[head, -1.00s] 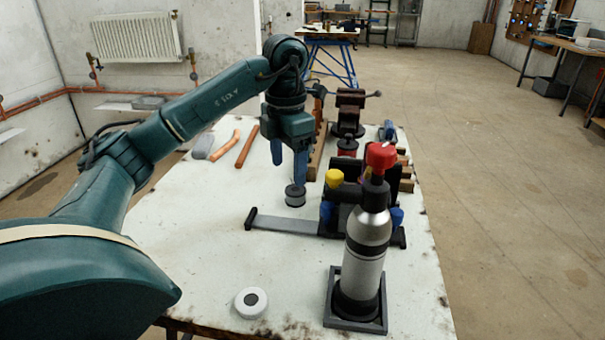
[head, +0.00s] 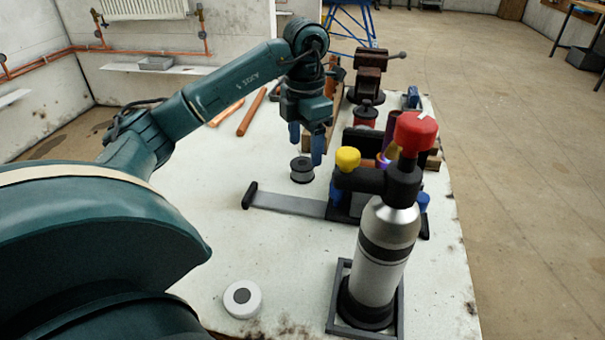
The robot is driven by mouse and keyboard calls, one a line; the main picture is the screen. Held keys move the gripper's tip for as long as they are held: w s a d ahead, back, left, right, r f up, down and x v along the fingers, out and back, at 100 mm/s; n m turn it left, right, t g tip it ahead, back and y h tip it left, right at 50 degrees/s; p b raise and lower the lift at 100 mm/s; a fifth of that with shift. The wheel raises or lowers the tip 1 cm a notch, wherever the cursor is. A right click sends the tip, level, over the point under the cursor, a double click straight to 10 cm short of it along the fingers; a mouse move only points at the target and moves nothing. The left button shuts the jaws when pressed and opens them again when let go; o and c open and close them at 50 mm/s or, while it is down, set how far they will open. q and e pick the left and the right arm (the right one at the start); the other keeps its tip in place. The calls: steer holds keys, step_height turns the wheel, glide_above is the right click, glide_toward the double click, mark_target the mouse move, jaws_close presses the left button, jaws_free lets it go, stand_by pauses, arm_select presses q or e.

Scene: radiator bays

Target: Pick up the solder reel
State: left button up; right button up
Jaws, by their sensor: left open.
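The solder reel (head: 302,171), a small dark spool with grey winding, stands on the pale bench left of the torch stand. My left gripper (head: 306,148) is open, its blue fingers pointing down. In the picture its fingertips are just above the reel, one on each side of its middle, and the right fingertip comes close to the reel's upper edge. Nothing is between the fingers. I cannot tell exactly how high they are above the reel. My right gripper is not in view.
A gas torch (head: 385,250) with a red knob stands in a square holder (head: 340,322) at the front right. A grey bar (head: 288,204) lies just in front of the reel. A white roll (head: 242,299) lies at the front. A vice (head: 368,78) stands behind.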

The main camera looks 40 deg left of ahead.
mark_target(303, 163)
arm_select(q)
steer(key=f, duration=0.2)
steer(key=f+b, duration=0.1)
steer(key=f, duration=0.2)
steer(key=shift+s+a+f, duration=0.15)
steer(key=shift+s, duration=0.05)
steer(key=shift+c, duration=0.6)
steer(key=c, duration=1)
